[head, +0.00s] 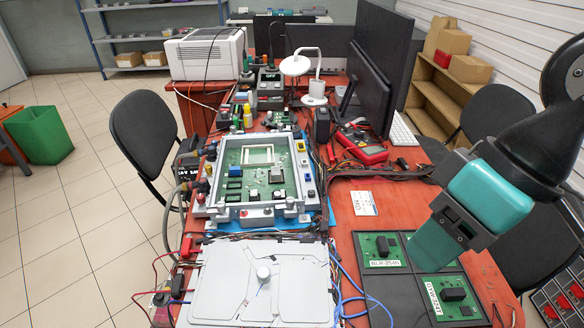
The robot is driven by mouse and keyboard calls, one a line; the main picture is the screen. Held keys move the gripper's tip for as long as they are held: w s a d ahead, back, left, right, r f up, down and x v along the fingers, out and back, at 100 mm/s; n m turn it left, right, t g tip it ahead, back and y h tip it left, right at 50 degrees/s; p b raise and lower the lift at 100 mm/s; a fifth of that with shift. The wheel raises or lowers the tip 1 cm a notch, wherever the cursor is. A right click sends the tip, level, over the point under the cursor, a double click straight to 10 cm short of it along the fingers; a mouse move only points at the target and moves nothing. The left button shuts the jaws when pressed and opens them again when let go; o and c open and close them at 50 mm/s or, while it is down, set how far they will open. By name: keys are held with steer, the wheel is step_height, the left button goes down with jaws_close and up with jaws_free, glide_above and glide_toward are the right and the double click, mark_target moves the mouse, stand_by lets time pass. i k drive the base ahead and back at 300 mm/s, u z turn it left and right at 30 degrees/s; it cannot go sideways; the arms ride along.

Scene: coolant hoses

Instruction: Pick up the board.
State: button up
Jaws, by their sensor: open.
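One board (371,251) is in the tray's back left compartment. The other board (435,309) is nearer the front and to the right. A larger green board (232,172) sits inside a grey metal frame left of centre. My gripper (436,250) comes in from the right, with its teal end over the tray between the two small boards. It is open, and no board shows in it. It hides part of the tray, and I cannot tell its height above it.
The grey frame (208,212) stands behind a light grey cover plate (260,305) with a knob. Blue and red cables run around the plate and beside the tray. A red multimeter (362,147), monitors, a lamp and a white printer (206,53) stand farther back. Chairs flank the table.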

mark_target(450, 299)
steer(key=z, duration=1.05)
steer(key=k, duration=0.55)
steer(key=u, duration=1)
